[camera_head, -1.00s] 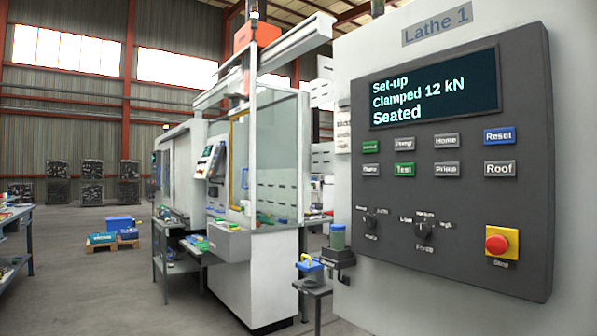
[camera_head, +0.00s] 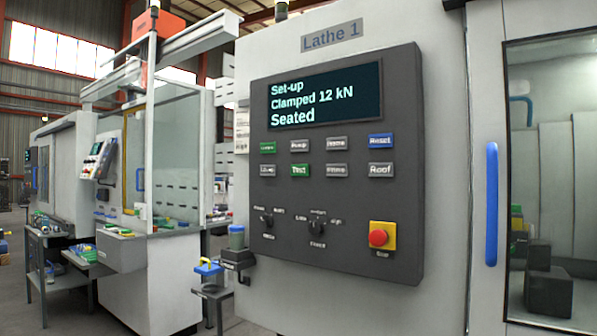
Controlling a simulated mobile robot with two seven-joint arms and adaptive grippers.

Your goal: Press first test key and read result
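The control panel (camera_head: 345,232) of Lathe 1 is a dark grey plate on the machine's light front. Its screen (camera_head: 325,97) reads "Set-up", "Clamped 12 kN", "Seated". Below it are two rows of keys. The green Test key (camera_head: 301,170) is second in the lower row. Another green key (camera_head: 267,147) is first in the upper row, its label too blurred to read. A blue Reset key (camera_head: 380,140) and a grey Roof key (camera_head: 381,170) are at the right. Two rotary knobs and a red stop button (camera_head: 379,237) sit lower. Neither of my grippers shows.
A lathe door with a blue handle (camera_head: 491,203) and window stands right of the panel. At lower left are a cup in a holder (camera_head: 237,238) and a small stand (camera_head: 211,290) carrying a blue item with a yellow handle. Other machines stand farther left.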

